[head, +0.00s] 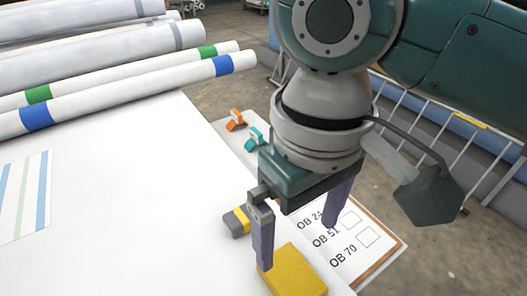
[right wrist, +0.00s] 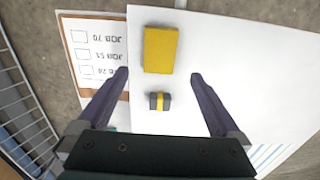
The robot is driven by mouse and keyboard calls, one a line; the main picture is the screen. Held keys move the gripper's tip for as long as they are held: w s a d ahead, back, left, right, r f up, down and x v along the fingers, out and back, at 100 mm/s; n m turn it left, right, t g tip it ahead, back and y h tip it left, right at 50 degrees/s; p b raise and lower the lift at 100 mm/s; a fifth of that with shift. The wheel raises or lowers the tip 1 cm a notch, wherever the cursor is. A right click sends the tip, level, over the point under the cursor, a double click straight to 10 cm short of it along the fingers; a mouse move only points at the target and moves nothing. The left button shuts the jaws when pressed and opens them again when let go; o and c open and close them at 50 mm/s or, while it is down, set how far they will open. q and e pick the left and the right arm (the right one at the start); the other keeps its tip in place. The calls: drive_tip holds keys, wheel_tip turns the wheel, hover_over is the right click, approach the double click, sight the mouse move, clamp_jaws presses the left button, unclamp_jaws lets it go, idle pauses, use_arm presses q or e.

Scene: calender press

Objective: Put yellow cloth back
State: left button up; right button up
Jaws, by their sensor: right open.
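The yellow cloth (head: 298,276) is a folded flat rectangle on the white sheet near the front edge of the head view. In the right wrist view the open fingers (right wrist: 160,75) stand either side of the gap between the cloth and a small grey-and-yellow block (right wrist: 160,101). I cannot tell the exact height above the sheet. My left gripper is not in view.
A clipboard (right wrist: 95,50) with a job list lies beside the cloth. Orange (head: 236,120) and teal (head: 256,137) clips sit past the sheet's edge. White rolls with green and blue bands (head: 130,92) lie at the back left. The white sheet (head: 130,200) is mostly clear.

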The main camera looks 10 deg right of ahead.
drive_tip(key=s+a+t+y, duration=0.2)
drive_tip(key=s+a+y, duration=0.1)
drive_tip(key=s+a, duration=0.15)
drive_tip(key=s+d+m+h, duration=0.1)
drive_tip(key=s+d, duration=0.3)
drive_tip(key=d, duration=0.3)
drive_tip(key=s+d+m+t+h, duration=0.1)
drive_tip(key=s+d, duration=0.2)
drive_tip(key=d, duration=0.4)
drive_tip(key=shift+s+f+t+h, duration=0.15)
drive_tip(key=shift+s+t+h, duration=0.15)
drive_tip(key=shift+s+h, duration=0.1)
